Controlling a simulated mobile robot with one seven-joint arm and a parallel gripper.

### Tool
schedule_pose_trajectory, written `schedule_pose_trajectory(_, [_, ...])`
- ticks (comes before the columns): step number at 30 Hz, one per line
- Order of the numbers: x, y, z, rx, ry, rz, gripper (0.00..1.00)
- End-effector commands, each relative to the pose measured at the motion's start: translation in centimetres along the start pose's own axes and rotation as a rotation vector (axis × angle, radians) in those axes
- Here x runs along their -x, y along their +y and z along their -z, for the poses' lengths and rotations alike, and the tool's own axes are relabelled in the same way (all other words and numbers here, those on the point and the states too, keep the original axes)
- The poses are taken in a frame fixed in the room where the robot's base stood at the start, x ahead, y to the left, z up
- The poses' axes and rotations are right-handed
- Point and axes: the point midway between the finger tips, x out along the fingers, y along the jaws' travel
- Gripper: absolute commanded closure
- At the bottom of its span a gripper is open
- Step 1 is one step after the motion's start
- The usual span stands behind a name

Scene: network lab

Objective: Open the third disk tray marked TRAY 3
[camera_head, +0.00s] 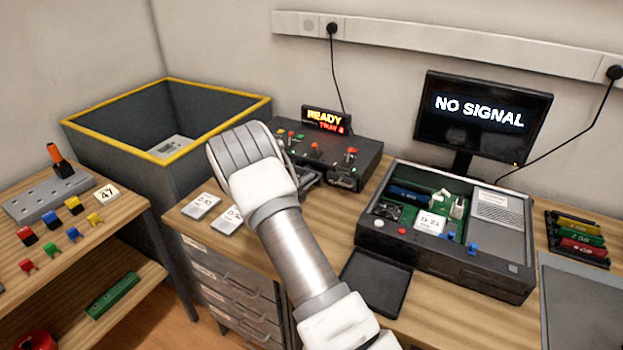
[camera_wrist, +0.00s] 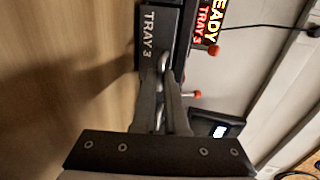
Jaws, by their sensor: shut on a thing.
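The disk unit (camera_head: 366,162) is a black box on the wooden bench, with a lit sign (camera_head: 327,120) reading READY, TRAY 3. The black tray front marked TRAY 3 (camera_wrist: 150,32) shows in the wrist view, with a metal handle (camera_wrist: 163,64) beside the label. My gripper (camera_wrist: 164,88) is at this handle, its grey fingers shut on it. In the head view my gripper and arm cover part of the unit's front. I cannot tell from these views how far the tray stands out of the unit.
Red-tipped levers (camera_head: 304,151) stand on the unit. To its right are an open computer case (camera_head: 446,274) and a monitor (camera_head: 482,112) reading NO SIGNAL. A dark empty tray (camera_head: 375,283) lies in front. A yellow-rimmed bin (camera_head: 90,137) stands at the left.

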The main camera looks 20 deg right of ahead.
Motion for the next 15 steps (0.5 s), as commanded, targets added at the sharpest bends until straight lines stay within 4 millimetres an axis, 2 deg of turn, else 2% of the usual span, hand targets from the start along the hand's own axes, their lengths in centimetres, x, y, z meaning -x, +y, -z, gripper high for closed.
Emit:
schedule_pose_trajectory(3, [3.2, 1.0, -0.2, 0.0, -0.006, -0.002, 1.0])
schedule_pose_trajectory(9, [8.4, 2.1, -0.2, -0.001, -0.006, -0.001, 1.0])
schedule_pose_trajectory(12, [10.0, 2.4, -0.1, -0.001, -0.005, -0.001, 1.0])
schedule_pose_trajectory(15, [10.7, 2.5, -0.1, -0.001, -0.004, 0.0, 1.0])
